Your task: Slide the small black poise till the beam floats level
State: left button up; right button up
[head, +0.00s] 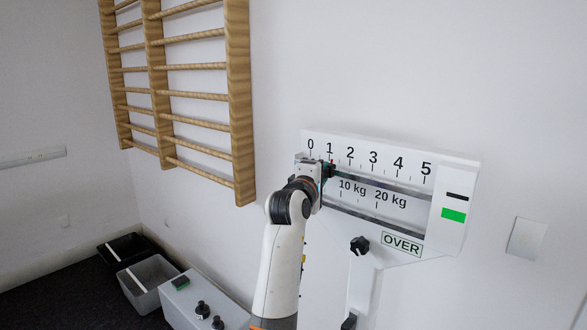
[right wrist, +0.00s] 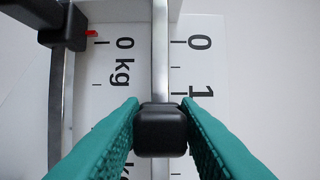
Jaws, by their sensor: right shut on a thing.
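The small black poise (right wrist: 161,130) sits on the upper metal bar (right wrist: 160,50). My right gripper (right wrist: 160,122) is shut on it, with one green finger at each side. In the head view the poise (head: 331,170) shows as a dark bit beside my right gripper (head: 327,172), just below the 1 of the 0–5 scale. At the beam's right end, a black mark (head: 457,196) stands above a green patch (head: 453,215), with a white gap between. A sign reading OVER (head: 402,244) is below. My left gripper is out of view.
A larger black poise (right wrist: 65,30) with a red pointer is on the lower bar near the 0 kg mark. A black knob (head: 360,245) sits below the scale panel. Wooden wall bars (head: 240,100) and grey and black bins (head: 150,275) are at left.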

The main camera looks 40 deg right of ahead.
aim_at(360, 180)
jog(key=shift+f, duration=0.1)
jog(key=shift+s+p, duration=0.4)
jog(key=shift+s, duration=0.15)
jog(key=shift+s+d+p, duration=0.15)
jog(key=shift+s+p, duration=0.7)
jog(key=shift+s, duration=0.9)
jog(key=shift+s+d+p, duration=0.15)
jog(key=shift+s+p, duration=0.65)
jog(key=shift+s, duration=0.9)
jog(key=shift+s+d+p, duration=0.1)
jog(key=shift+s+p, duration=0.45)
jog(key=shift+s, duration=0.35)
jog(key=o, duration=0.7)
